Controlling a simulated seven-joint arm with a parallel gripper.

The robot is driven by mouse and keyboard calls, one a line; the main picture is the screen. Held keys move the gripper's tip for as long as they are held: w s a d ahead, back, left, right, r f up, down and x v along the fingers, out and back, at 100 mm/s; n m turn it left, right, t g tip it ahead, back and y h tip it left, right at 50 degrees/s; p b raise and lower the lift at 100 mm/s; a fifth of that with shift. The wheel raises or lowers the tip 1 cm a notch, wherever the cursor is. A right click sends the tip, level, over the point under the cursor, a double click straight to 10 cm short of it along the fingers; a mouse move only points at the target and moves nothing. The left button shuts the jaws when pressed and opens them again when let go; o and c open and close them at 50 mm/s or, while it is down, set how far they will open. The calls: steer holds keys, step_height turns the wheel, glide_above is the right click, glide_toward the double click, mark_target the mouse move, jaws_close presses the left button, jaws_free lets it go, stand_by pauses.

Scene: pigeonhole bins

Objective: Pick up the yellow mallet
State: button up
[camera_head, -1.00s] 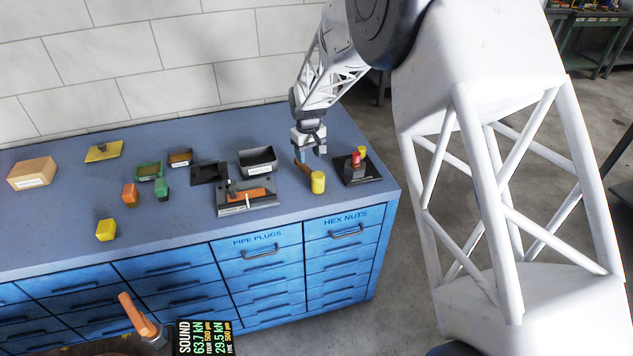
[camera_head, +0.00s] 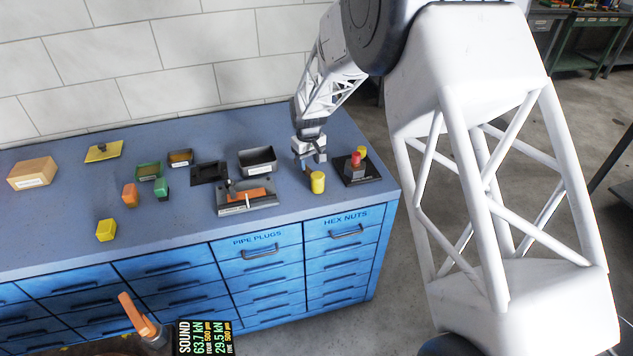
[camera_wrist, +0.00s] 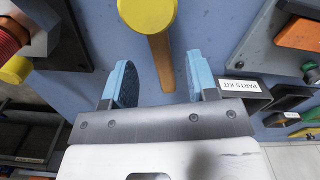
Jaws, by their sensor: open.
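The yellow mallet lies near the right end of the blue bench top, with its round yellow head (camera_head: 318,182) toward the front edge. Its brown wooden handle (camera_wrist: 162,60) shows in the wrist view, and the head (camera_wrist: 147,14) is at the top of that view, partly cut off. My gripper (camera_head: 310,160) is over the handle, behind the head. In the wrist view my gripper (camera_wrist: 158,75) has its two blue-padded fingers apart, one on each side of the handle. There is a gap on both sides. In the head view the gripper hides most of the handle.
A dark plate with red and yellow knobs (camera_head: 358,172) stands close to the right of the mallet. A grey tool with an orange block (camera_head: 248,204) is to the left, with an open grey bin (camera_head: 258,158) behind it. Small coloured blocks and bins lie further left.

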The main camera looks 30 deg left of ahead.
mark_target(309, 170)
steer(key=shift+f, duration=2.45)
jaws_close()
steer(key=shift+r, duration=0.2)
steer(key=shift+r, duration=0.55)
step_height(309, 170, up, 2)
steer(key=shift+r, duration=0.1)
steer(key=s+d+r, duration=0.1)
steer(key=s+d, duration=0.9)
steer(key=s, duration=0.2)
steer(key=shift+d+r, duration=0.15)
steer(key=shift+d, duration=0.25)
steer(key=shift+w, duration=0.1)
